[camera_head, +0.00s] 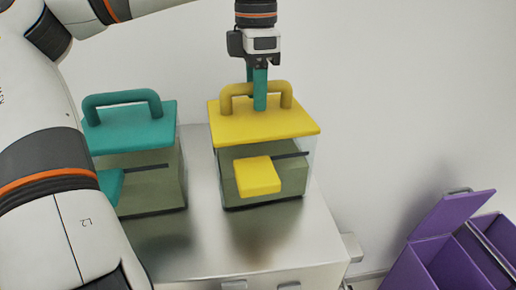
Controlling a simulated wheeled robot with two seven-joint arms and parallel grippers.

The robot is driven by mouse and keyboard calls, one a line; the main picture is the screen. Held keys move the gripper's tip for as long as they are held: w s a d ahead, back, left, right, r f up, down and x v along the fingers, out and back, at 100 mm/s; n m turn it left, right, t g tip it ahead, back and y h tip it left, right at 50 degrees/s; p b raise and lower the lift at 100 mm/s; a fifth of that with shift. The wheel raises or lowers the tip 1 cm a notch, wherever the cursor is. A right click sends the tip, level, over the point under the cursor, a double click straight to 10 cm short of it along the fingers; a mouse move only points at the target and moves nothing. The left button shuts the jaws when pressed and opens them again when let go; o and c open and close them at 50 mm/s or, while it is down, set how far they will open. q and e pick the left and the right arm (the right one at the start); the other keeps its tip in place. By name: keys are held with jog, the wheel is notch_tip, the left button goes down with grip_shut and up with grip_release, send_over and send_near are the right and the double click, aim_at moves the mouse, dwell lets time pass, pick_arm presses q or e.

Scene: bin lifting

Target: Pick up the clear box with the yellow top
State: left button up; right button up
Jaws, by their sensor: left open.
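The clear box with the yellow top (264,120) stands upright on a metal cabinet top. A yellow arched handle (286,97) rises from its lid, and a yellow block (258,176) is at its front side. My left gripper (257,92) points down from above at the middle of the handle. Its teal fingers are open, with one in front of the handle bar and the other mostly hidden behind it. I cannot tell whether the fingers touch the handle. My right gripper is not in view.
A similar clear box with a teal top (131,127) stands to the left, partly behind my arm. The metal cabinet top (250,250) is bare in front of the boxes. An open purple bin (450,262) is at the lower right. A white wall is behind.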

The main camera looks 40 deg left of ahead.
pick_arm(q)
jog(key=shift+f, duration=0.1)
jog(key=shift+c, duration=0.3)
grip_shut()
dwell(1.2)
